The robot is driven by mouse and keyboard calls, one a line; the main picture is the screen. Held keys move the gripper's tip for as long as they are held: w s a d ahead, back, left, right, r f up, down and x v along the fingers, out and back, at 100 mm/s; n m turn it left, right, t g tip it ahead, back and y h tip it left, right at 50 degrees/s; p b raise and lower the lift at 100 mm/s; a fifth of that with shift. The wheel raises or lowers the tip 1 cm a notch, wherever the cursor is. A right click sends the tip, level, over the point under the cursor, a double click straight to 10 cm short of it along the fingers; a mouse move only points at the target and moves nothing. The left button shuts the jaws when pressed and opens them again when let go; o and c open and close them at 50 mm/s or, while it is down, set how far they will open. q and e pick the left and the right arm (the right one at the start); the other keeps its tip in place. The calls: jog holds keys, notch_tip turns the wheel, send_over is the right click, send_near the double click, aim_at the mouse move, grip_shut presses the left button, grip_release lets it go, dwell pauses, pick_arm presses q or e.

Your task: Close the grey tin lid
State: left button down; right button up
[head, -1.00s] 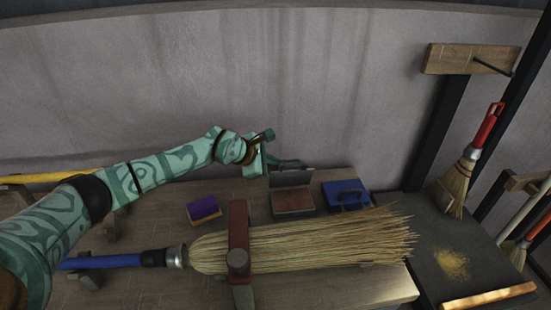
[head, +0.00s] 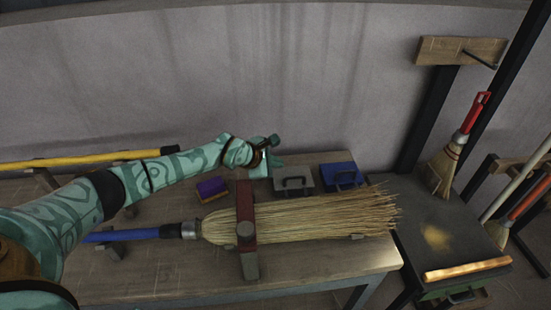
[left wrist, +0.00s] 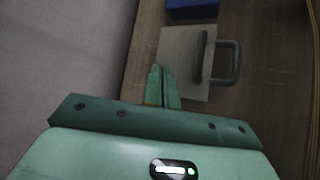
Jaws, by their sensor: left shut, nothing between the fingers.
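The grey tin (head: 294,191) stands at the back of the bench, and its lid lies flat over it with the handle on top. In the left wrist view the grey lid (left wrist: 178,45) and its handle show just ahead of the fingers. The tin's inside is hidden. My left gripper (head: 280,160) is shut and empty at the tin's back left. In the left wrist view its fingertips (left wrist: 161,70) overlap the near part of the lid; I cannot tell whether they touch it. My right gripper is not in view.
A blue tin (head: 342,176) stands just right of the grey one. A purple and yellow block (head: 212,189) lies to the left. A large broom (head: 310,218) lies clamped in front. The wall (head: 250,90) is close behind.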

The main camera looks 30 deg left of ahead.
pick_arm(q)
jog(key=shift+d+f, duration=0.1)
jog(key=shift+s, duration=0.1)
dwell(0.5)
jog(key=p+v, duration=0.4)
jog(key=v, duration=1.2)
jog(key=shift+p, duration=0.35)
